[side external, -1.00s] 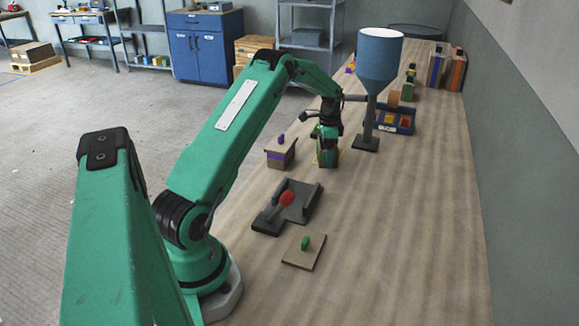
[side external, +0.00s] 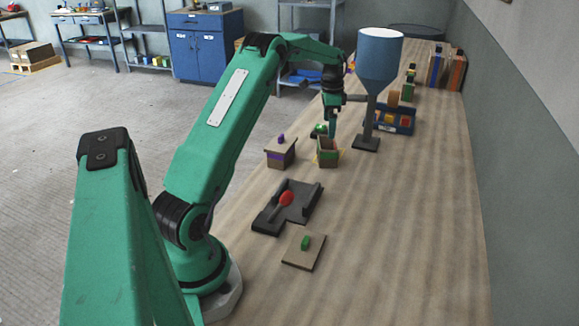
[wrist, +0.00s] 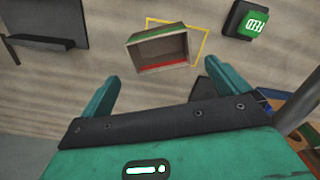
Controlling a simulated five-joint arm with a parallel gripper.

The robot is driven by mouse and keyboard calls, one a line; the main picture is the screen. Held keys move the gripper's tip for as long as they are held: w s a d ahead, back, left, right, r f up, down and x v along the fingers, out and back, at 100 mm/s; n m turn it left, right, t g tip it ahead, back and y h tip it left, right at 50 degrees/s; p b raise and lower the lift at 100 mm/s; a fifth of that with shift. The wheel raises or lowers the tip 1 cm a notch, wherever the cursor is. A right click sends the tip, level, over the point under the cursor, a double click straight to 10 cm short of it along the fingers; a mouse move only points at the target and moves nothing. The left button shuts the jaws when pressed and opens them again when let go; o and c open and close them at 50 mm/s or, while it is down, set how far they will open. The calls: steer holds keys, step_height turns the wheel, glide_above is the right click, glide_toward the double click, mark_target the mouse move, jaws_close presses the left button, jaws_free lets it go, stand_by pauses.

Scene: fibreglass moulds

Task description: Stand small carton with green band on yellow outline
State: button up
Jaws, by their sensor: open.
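The small carton with the green band (side external: 327,152) stands upright on the bench, open at the top. In the wrist view the same carton (wrist: 160,66) shows its open mouth and a red strip inside. The near part of the outline is hidden, so I cannot tell if the carton is fully inside. My gripper (side external: 332,133) is open and empty, above the carton and apart from it. Its fingers (wrist: 153,88) are spread wide.
A blue funnel on a stand (side external: 378,65) rises at the right. A grey fixture with a red piece (side external: 287,206) lies nearer.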

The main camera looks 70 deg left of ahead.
steer(key=shift+r, duration=0.75)
steer(key=s+d+r+n+t, duration=0.1)
steer(key=s+d+r, duration=0.3)
steer(key=d+r, duration=0.45)
steer(key=s+d+r+n+t, duration=0.1)
steer(key=s+d+r, duration=0.4)
steer(key=d, duration=0.7)
steer(key=s+d+f+n+t, duration=0.2)
steer(key=s+d+t, duration=0.1)
steer(key=s+d, duration=1)
steer(key=s, duration=0.4)
steer(key=shift+d+n+t, duration=0.2)
steer(key=shift+n+t, duration=0.1)
steer(key=shift+s, duration=0.1)
